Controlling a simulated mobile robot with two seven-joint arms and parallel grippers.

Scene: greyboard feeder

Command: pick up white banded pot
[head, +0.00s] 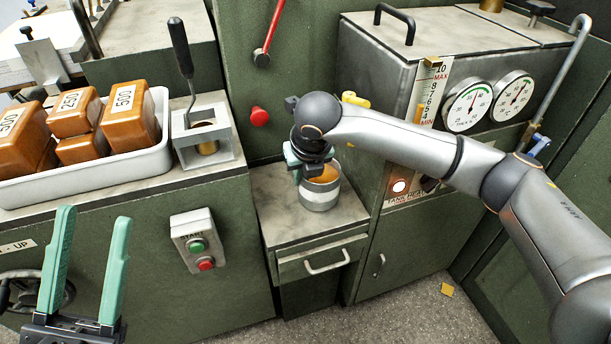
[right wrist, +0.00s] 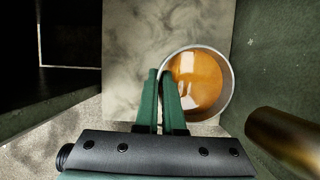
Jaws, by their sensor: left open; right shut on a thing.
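The white banded pot (head: 321,192) is a pale metal cylinder with amber liquid inside. It appears upright at the small cabinet's top, below my right gripper (head: 306,168). In the right wrist view I look down into the pot (right wrist: 205,85). The green fingers of my right gripper (right wrist: 159,76) are close together at the pot's left rim, shut on its wall. Whether the pot's base touches the cabinet top is unclear. My left gripper (head: 94,216) is open and empty at the lower left, far from the pot.
The small cabinet top (head: 270,187) has bare room left of the pot. A white tray (head: 95,185) with amber blocks (head: 128,115) and a lever press (head: 203,135) stand on the left bench. A tank with gauges (head: 468,107) stands right. A brass cylinder (right wrist: 285,138) is near the right wrist.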

